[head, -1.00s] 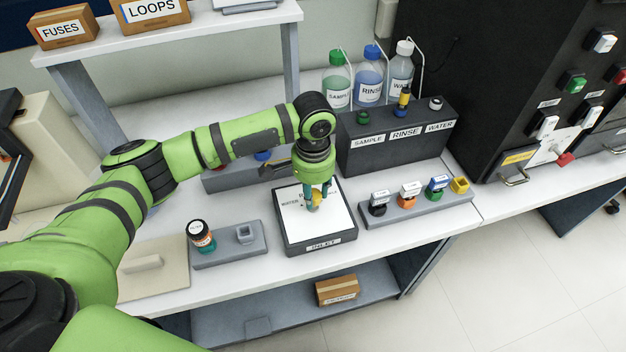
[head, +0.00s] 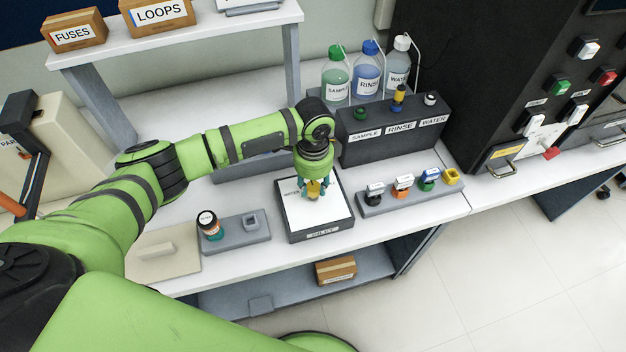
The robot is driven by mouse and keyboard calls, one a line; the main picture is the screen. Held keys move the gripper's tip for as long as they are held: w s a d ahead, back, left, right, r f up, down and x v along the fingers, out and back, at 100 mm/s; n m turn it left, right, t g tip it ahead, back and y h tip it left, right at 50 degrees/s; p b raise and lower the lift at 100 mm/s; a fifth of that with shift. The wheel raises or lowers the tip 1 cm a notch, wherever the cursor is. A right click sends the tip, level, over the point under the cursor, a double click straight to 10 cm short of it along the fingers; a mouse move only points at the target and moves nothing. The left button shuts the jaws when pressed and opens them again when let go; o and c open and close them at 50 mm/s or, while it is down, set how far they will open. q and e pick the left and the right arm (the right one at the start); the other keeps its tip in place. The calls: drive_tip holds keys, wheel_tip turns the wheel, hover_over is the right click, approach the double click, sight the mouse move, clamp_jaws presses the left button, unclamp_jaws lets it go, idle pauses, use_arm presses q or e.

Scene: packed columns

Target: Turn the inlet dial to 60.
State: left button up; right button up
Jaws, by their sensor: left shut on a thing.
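The inlet unit is a dark box with a white top plate (head: 296,214) and a label on its front edge, on the bench in the head view. The yellow dial (head: 313,190) stands on the plate. My left gripper (head: 314,193) points down over the plate, its teal fingers shut on the yellow dial. The fingers and wrist hide part of the dial and most scale marks, so its setting cannot be read. My right gripper is not in view.
A rack (head: 408,196) of several small labelled caps stands right of the plate. A jar (head: 209,225) and a grey holder (head: 250,239) stand at left. Behind is a dark box (head: 360,151) labelled SAMPLE, RINSE, WATER, with bottles (head: 367,80) behind it.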

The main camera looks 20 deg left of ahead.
sight(315, 186)
use_arm(q)
drive_tip(key=shift+w+d+r, duration=0.1)
idle(0.4)
drive_tip(key=o, duration=1.2)
drive_tip(key=shift+c, duration=0.2)
wheel_tip(315, 186, up, 12)
